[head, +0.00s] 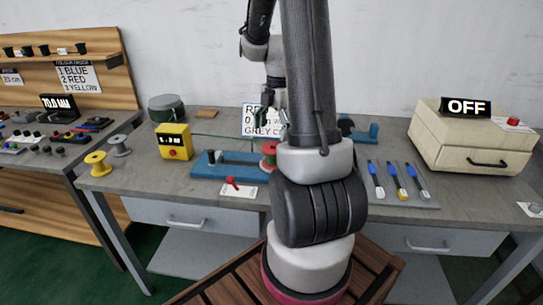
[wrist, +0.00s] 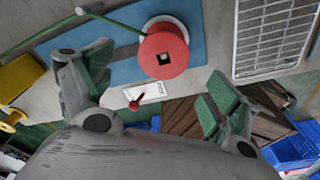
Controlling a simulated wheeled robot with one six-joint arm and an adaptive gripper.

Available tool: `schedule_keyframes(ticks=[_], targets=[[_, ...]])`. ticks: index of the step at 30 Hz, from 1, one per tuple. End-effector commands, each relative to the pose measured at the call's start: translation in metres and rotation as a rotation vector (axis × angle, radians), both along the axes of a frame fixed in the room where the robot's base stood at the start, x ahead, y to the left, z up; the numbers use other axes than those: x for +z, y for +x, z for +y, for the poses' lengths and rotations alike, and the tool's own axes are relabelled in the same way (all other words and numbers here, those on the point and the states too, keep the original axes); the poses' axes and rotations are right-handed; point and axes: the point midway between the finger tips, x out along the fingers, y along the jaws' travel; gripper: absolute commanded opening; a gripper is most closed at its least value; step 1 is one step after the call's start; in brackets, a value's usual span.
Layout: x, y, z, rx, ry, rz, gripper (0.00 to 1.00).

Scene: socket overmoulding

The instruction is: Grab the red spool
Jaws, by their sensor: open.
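The red spool (wrist: 163,54) shows in the wrist view at the upper middle, with a dark square hole in its end. It sits at the blue fixture (wrist: 120,68), with a pale flange behind it. In the head view the red spool (head: 269,149) is partly hidden behind my arm. My gripper (wrist: 155,88) is open and empty, its green-padded fingers spread left and right with the spool beyond and between them. In the head view my gripper is mostly hidden behind my arm.
A yellow meter (head: 174,142), a yellow spool (head: 97,163) and a grey spool (head: 119,145) stand left on the bench. A red lever on a white label (head: 238,191) lies before the fixture. Blue-handled tools (head: 391,182) and a beige OFF box (head: 468,140) are at right.

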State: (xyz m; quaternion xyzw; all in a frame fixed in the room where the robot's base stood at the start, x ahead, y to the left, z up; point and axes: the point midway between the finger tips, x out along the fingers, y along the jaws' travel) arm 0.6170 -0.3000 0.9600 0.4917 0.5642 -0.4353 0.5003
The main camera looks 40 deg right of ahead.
Motion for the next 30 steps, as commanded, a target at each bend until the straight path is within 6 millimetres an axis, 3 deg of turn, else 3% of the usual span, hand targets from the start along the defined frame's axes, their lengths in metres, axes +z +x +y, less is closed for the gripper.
schedule_keyframes(ticks=[15, 23, 25, 30], targets=[[-0.069, -0.005, 0.004, 0.001, 0.001, 0.002, 0.90], [-0.074, -0.004, 0.004, 0.001, 0.000, 0.001, 0.90], [-0.074, -0.004, 0.004, 0.001, 0.000, 0.001, 0.83], [-0.074, -0.004, 0.004, 0.001, 0.000, 0.001, 0.52]])
